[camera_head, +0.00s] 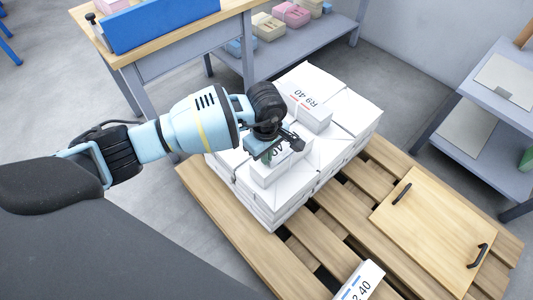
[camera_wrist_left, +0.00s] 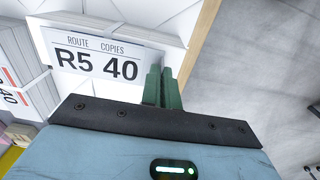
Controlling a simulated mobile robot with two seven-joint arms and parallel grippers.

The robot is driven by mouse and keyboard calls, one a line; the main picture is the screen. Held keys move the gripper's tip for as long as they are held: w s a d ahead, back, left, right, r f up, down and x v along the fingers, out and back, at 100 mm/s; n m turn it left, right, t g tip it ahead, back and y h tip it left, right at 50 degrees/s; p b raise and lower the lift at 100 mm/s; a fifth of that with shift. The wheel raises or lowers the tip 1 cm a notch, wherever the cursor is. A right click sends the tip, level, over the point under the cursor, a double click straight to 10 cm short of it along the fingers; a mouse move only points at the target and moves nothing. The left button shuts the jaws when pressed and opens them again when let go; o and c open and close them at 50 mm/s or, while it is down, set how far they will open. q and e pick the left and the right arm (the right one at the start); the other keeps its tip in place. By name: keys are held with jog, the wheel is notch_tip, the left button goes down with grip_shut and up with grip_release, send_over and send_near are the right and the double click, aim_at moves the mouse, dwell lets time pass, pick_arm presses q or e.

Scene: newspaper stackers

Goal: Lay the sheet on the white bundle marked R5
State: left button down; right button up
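A white bundle marked R5 40 (camera_wrist_left: 110,63) fills the upper left of the left wrist view. Its flat white label faces up. In the head view this bundle (camera_head: 262,176) sits on the near side of a white stack, partly hidden by my left gripper (camera_head: 279,150). The green fingers of that gripper (camera_wrist_left: 163,87) are close together, just right of the R5 label. I see no separate sheet clearly between them, and cannot tell whether the printed label is the sheet. My right gripper is not in view.
A bundle marked R9 40 (camera_head: 307,100) lies behind on the stack. The wooden pallet (camera_head: 225,222) also bears a board with black handles (camera_head: 435,232) and a bundle with blue marks (camera_head: 361,281). A workbench (camera_head: 128,58) and a grey shelf (camera_head: 500,115) stand nearby.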

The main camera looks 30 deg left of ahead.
pick_arm(q)
jog(key=shift+f, duration=0.35)
jog(key=shift+f+b, duration=0.3)
jog(key=shift+b, duration=0.05)
jog(key=c, duration=1.6)
grip_release()
jog(key=shift+r, duration=0.45)
notch_tip(320, 180, up, 6)
jog(key=shift+r+p, duration=0.1)
jog(key=shift+p, duration=0.95)
jog(key=shift+r, duration=0.45)
